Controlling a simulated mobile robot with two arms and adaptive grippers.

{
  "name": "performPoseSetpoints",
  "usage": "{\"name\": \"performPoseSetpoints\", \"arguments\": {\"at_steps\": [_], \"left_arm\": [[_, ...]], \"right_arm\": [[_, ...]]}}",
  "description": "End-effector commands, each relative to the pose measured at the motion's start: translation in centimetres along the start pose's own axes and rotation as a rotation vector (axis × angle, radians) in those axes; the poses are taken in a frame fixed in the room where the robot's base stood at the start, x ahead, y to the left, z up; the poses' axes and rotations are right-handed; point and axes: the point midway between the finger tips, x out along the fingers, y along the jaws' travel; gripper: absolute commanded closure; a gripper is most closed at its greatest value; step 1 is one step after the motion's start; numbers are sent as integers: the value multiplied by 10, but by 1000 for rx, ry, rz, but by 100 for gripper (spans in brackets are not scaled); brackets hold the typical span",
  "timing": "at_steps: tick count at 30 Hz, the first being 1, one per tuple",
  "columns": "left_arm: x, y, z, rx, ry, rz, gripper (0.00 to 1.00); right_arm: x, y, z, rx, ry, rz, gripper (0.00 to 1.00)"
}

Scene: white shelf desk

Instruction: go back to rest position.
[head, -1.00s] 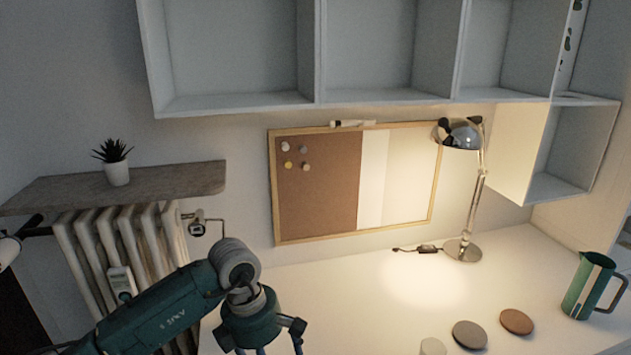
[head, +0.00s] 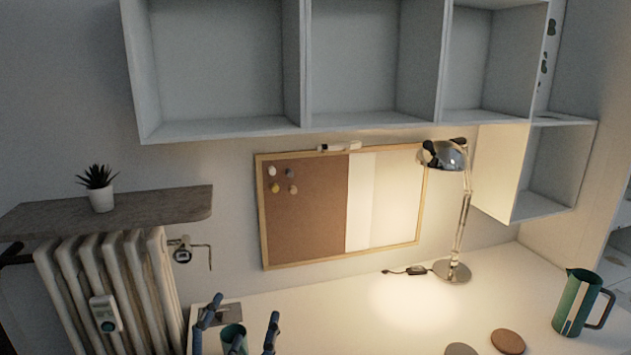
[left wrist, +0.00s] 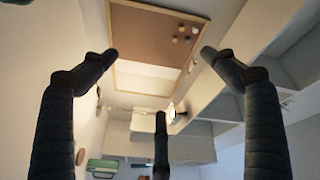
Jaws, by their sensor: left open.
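My left gripper (head: 245,311) is at the bottom of the head view, left of centre, with its dark blue fingers pointing up and spread apart. In the left wrist view its fingers (left wrist: 159,55) are wide apart, with a third finger below, and nothing is held between them. A teal, cup-like round shape (head: 232,337) shows between the fingers in the head view; I cannot tell whether it is a cup behind them or part of my gripper. My right gripper is in neither view.
The white desk (head: 350,325) has a lamp (head: 453,271), a teal jug (head: 575,302), and a brown (head: 508,341) and a grey disc (head: 460,349). A pinboard (head: 305,220) hangs behind, below white shelves (head: 225,128). A radiator (head: 95,280) stands left.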

Motion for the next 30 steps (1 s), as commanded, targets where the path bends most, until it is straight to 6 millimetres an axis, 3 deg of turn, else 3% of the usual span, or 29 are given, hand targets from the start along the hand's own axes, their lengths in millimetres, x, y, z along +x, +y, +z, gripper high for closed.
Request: {"name": "performPoseSetpoints", "arguments": {"at_steps": [1, 3, 6, 9, 15, 24, 30], "left_arm": [[-15, 13, 36, -80, -123, 43, 14], [-39, 32, 80, -182, -287, 104, 14], [-85, 62, 132, -309, -509, 195, 14], [-132, 91, 166, -408, -692, 280, 14], [-210, 128, 194, -526, -940, 409, 14], [-308, 160, 203, -631, -1209, 566, 14], [-297, 203, 242, -624, -1229, 579, 14]], "right_arm": [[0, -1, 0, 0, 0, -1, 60], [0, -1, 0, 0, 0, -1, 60], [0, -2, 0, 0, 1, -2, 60], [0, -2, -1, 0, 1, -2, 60], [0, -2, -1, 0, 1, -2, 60], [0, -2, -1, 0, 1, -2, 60], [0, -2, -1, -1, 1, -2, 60]]}}
